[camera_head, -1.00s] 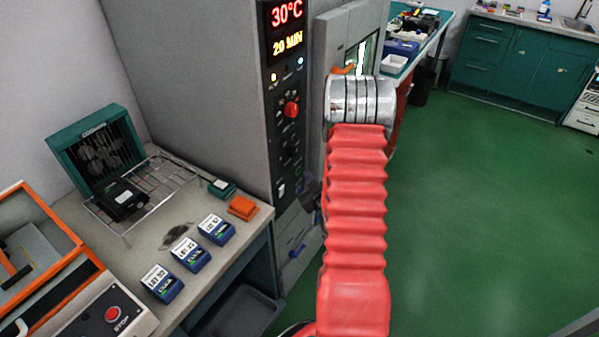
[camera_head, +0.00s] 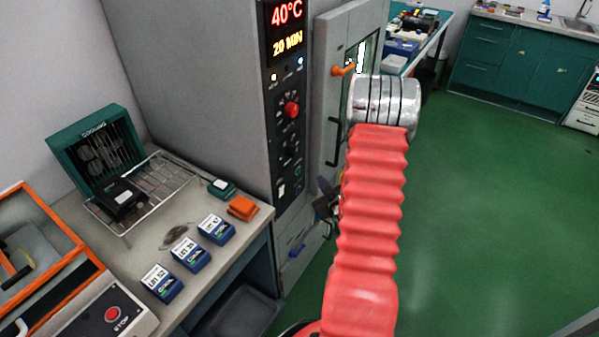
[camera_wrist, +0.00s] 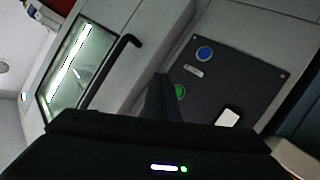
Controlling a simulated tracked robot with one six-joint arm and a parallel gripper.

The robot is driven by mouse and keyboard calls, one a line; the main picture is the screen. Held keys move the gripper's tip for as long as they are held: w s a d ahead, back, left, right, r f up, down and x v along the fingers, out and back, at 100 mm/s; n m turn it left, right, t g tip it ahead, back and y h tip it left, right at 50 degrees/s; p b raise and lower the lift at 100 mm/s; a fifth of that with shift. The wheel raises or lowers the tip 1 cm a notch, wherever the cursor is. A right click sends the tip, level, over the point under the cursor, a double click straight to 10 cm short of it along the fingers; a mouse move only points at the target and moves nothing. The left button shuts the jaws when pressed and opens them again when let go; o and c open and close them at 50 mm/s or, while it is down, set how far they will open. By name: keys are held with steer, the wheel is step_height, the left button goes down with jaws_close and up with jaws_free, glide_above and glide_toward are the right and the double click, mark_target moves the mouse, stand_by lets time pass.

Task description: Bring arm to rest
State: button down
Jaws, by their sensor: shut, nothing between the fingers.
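My red-sleeved arm (camera_head: 370,230) rises in the middle of the head view, with a silver joint at its top. My gripper (camera_wrist: 162,95) shows as dark fingers, shut and empty, in the wrist view. In the head view the gripper (camera_head: 325,188) is partly hidden behind the arm, low in front of the grey oven cabinet (camera_head: 200,70). The wrist view shows a panel (camera_wrist: 215,85) with a blue and a green button behind the fingers. I cannot tell whether the fingers touch anything.
The cabinet's door has a black handle (camera_head: 334,141) and an orange latch (camera_head: 343,70). The bench at left holds a wire rack (camera_head: 160,185), a green fan unit (camera_head: 97,150), several blue labelled boxes and an orange block (camera_head: 242,208). Green floor (camera_head: 480,200) lies clear at right.

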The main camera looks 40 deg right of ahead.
stand_by(0.7)
steer(key=s+a+f+m+g+y, duration=0.3)
steer(key=s+a+f+m+g, duration=0.15)
steer(key=s+f+g, duration=0.45)
steer(key=s+a+r+n+y, duration=0.1)
steer(key=s+a+r, duration=0.1)
steer(key=a+r, duration=1)
steer(key=s+a+r+n+t+y, duration=0.1)
steer(key=s+a+r+n, duration=0.1)
steer(key=a+r, duration=1)
steer(key=s+a+r+n+y, duration=0.1)
steer(key=s+a+r, duration=0.3)
steer(key=a+r, duration=0.9)
steer(key=shift+s+t+y, duration=0.25)
steer(key=shift+t+y, duration=0.05)
steer(key=shift+f, duration=0.1)
